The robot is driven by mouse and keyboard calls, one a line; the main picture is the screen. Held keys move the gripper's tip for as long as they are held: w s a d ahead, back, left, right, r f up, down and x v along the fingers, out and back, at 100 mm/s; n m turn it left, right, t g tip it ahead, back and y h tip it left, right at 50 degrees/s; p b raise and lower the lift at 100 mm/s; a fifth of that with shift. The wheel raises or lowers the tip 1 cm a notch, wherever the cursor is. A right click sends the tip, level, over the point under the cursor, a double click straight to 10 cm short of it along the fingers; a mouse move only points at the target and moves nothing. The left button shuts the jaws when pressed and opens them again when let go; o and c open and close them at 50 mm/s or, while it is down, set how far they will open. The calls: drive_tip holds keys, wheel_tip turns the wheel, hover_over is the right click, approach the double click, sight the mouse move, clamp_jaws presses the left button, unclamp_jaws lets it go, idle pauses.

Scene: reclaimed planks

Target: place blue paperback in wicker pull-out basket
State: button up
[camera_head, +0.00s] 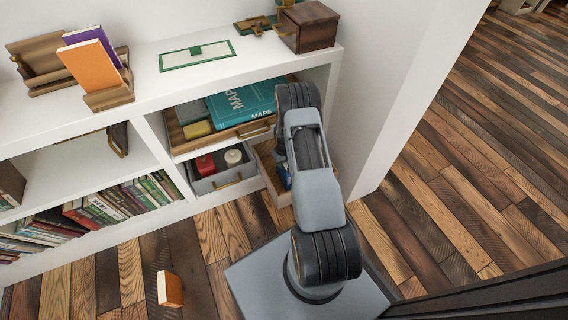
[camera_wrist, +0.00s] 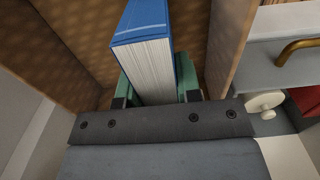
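The blue paperback (camera_wrist: 143,22) stands between the green-tipped fingers of my gripper (camera_wrist: 154,88), its white page edges facing the wrist camera. The fingers press on both sides of it. The brown woven walls of the wicker pull-out basket (camera_wrist: 42,58) surround the book in the wrist view; whether it touches the basket floor cannot be told. In the head view the basket (camera_head: 267,178) is pulled out at the bottom right of the shelf, and a small blue part of the book (camera_head: 284,176) shows beside my arm. My gripper is hidden there.
A grey drawer (camera_head: 222,181) with a red and a white item stands open left of the basket. Above it is a wooden tray (camera_head: 196,144) with a teal maps book (camera_head: 241,103). A white side panel (camera_head: 385,110) is close on the right.

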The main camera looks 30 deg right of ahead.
drive_tip(key=o, duration=0.5)
drive_tip(key=shift+c, duration=0.2)
wheel_tip(320, 180, up, 12)
drive_tip(key=p, duration=0.5)
drive_tip(key=shift+r, duration=0.15)
